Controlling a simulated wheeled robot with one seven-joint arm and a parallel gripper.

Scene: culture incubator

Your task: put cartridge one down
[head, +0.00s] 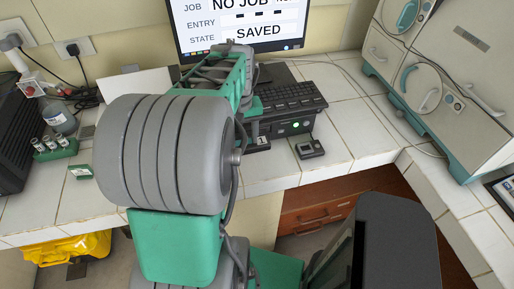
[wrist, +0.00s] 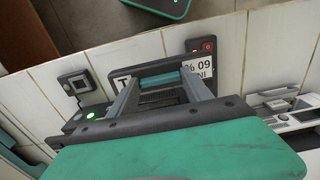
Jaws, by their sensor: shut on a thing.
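I cannot tell whether the cartridge touches the bench.
The black box (head: 293,127) has a green light. A small dark dock (head: 309,148) sits right of it. The monitor (head: 240,25) reads SAVED. Bare tiles show at the bench front.

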